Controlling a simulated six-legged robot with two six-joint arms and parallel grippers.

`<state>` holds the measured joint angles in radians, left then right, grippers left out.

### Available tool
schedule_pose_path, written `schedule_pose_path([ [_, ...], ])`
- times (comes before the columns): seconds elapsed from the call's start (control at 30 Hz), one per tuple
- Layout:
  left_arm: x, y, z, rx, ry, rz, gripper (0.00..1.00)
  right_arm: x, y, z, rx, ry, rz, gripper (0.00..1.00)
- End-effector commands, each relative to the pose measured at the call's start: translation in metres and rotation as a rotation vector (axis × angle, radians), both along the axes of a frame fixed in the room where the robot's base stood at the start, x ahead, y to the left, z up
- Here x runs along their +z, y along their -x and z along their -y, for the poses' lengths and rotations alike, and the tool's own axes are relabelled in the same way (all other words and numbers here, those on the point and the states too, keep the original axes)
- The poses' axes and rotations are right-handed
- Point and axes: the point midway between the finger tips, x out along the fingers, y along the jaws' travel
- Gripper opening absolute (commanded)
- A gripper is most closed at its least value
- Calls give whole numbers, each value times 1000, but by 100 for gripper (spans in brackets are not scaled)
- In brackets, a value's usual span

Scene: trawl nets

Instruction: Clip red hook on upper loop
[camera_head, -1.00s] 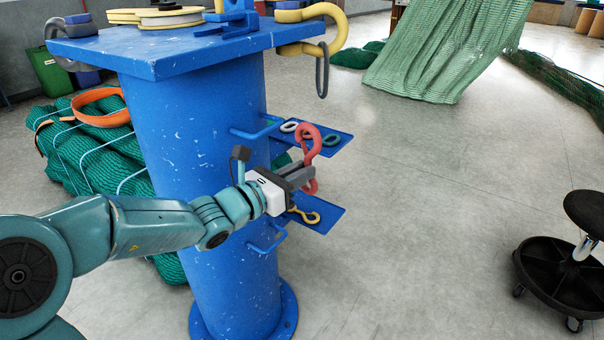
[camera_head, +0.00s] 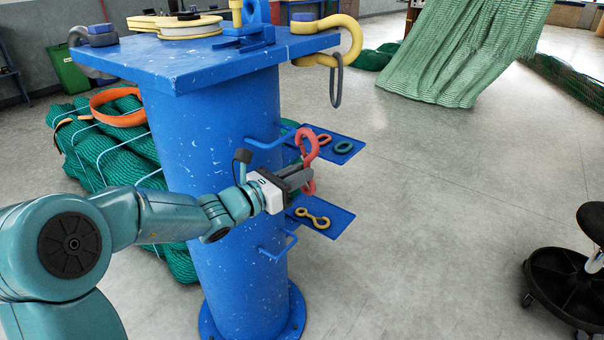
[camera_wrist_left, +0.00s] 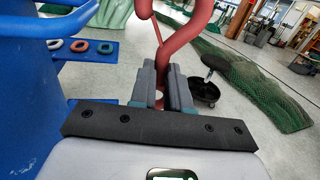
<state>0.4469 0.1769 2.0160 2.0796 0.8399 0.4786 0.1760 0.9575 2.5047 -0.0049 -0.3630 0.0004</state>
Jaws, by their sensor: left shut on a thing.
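The red hook (camera_head: 309,147) is held upright in my left gripper (camera_head: 299,178), which is shut on its lower part. In the left wrist view the red hook (camera_wrist_left: 182,42) rises from between the fingers; its top is cut off. The upper loop (camera_head: 266,143) is a blue bar handle on the blue column, up and left of my gripper. The hook is to its right and looks apart from it. A blue curved bar (camera_wrist_left: 60,24) at the wrist view's upper left may be this loop. My right gripper is not in view.
A lower blue loop (camera_head: 281,247) sits below on the column (camera_head: 215,130). Behind the hook, an upper blue shelf (camera_head: 350,153) carries small links. A lower shelf (camera_head: 341,222) holds a yellow piece (camera_head: 313,217). A yellow shackle with a grey ring (camera_head: 336,85) hangs above.

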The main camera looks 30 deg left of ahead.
Motion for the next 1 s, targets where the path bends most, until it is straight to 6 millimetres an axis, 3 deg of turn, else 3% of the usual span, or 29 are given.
schedule_pose_path([
  [1.0, 2, -12, -42, 1, 0, 3, 0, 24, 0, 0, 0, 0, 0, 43],
])
